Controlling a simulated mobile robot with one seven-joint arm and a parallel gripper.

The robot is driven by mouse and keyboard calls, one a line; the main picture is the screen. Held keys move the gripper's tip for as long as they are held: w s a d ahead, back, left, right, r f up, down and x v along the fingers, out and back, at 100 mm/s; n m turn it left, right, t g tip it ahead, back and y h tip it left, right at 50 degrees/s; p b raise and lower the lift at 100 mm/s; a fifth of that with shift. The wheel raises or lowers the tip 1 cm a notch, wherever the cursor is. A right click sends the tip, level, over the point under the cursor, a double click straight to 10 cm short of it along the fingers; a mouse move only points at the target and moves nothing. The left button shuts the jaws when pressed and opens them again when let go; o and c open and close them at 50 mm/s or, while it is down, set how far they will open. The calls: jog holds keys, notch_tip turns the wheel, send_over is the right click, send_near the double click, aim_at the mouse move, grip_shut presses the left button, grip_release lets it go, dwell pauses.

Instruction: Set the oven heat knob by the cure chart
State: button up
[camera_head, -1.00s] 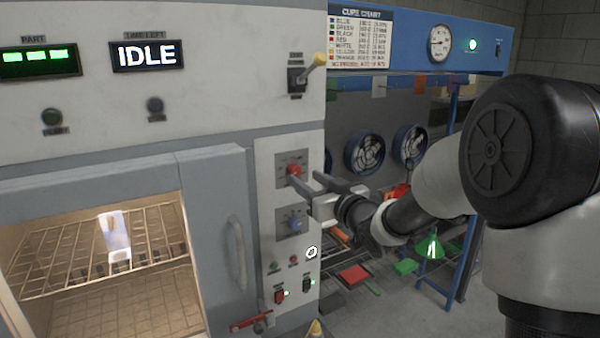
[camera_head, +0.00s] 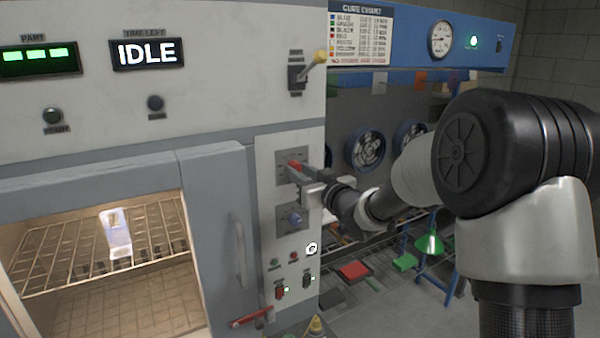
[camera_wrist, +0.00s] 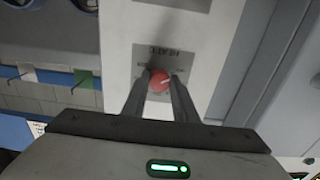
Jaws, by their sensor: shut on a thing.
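The red heat knob (camera_head: 294,166) sits on the upper plate of the oven's control column. My gripper (camera_head: 302,175) is at this knob. In the wrist view the red knob (camera_wrist: 159,80) lies between the two fingertips of my gripper (camera_wrist: 160,84), which are closed on its sides. A pale pointer line shows on the knob, slanted; the scale marks are too small to read. The cure chart (camera_head: 361,36) is at the top, with coloured rows and figures too blurred to read surely. The oven display (camera_head: 147,54) reads IDLE.
A yellow-tipped lever (camera_head: 319,57) stands above. The oven door (camera_head: 222,235) with its handle is at left; a pale part (camera_head: 116,236) is on the lit rack.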

jog(key=shift+m, duration=0.4)
jog(key=m, duration=0.2)
jog(key=shift+m+p, duration=0.9)
jog(key=shift+m, duration=1.6)
jog(key=o, duration=1)
jog(key=shift+o, duration=0.2)
jog(key=b+v, duration=0.1)
jog(key=v, duration=1.6)
jog(key=shift+s+b, duration=0.2)
jog(key=shift+b, duration=0.15)
